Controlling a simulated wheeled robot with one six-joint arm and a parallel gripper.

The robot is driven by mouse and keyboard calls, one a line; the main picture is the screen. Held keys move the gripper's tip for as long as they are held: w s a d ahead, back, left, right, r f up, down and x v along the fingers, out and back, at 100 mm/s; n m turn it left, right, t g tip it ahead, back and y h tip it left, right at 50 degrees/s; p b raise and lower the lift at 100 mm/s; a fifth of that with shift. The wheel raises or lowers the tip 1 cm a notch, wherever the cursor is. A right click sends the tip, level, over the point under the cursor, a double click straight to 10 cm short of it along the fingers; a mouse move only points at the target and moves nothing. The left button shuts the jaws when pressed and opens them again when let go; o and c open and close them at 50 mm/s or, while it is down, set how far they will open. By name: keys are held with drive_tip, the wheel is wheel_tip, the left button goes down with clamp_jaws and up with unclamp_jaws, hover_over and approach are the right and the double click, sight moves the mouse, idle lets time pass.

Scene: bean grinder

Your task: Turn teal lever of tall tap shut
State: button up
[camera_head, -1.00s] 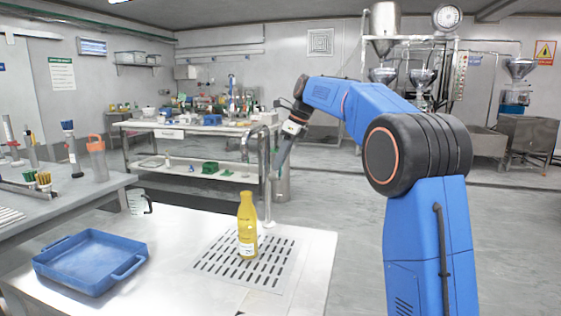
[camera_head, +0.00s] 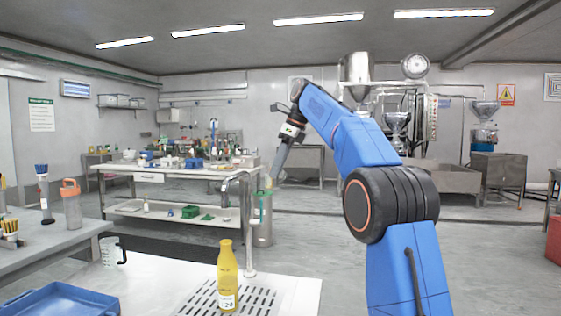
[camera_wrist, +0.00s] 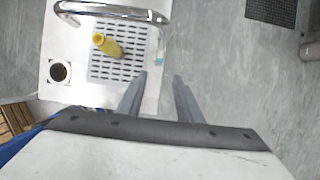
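The tall tap (camera_head: 249,225) is a slim chrome gooseneck standing at the edge of the white counter, right of a yellow bottle. It also shows as a bright curved tube in the wrist view (camera_wrist: 110,12). A small teal part, apparently the lever (camera_wrist: 158,60), shows near the counter edge in the wrist view, just beyond my fingertips. Its exact angle is hard to tell. My gripper (camera_wrist: 161,75) is open and empty, with two grey fingers apart and pointing towards the tap. In the head view my gripper (camera_head: 276,178) hangs just right of the tap.
The yellow bottle (camera_head: 228,277) stands on the slotted drain plate (camera_head: 262,301). A blue tray (camera_head: 60,302) and a clear jug (camera_head: 110,252) are at the left. A steel cylinder (camera_head: 263,232) stands behind the tap.

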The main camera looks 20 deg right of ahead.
drive_tip(key=v, duration=0.2)
drive_tip(key=shift+d+r, duration=0.15)
drive_tip(key=shift+r, duration=0.2)
drive_tip(key=s+f+n+t+h, duration=0.1)
drive_tip(key=s+f+n, duration=0.5)
drive_tip(key=s, duration=0.6)
drive_tip(key=s+f+n+h, duration=0.1)
drive_tip(key=s+f+n, duration=0.5)
drive_tip(key=s, duration=0.7)
drive_tip(key=s+d+f+n+t+h, duration=0.1)
drive_tip(key=s+f+n+h, duration=0.1)
drive_tip(key=s+f+n, duration=1)
drive_tip(key=s+f, duration=1.1)
drive_tip(key=f, duration=0.3)
drive_tip(key=shift+s+d+f+t, duration=0.15)
drive_tip(key=shift+d+f+t, duration=0.05)
drive_tip(key=shift+d+t, duration=0.1)
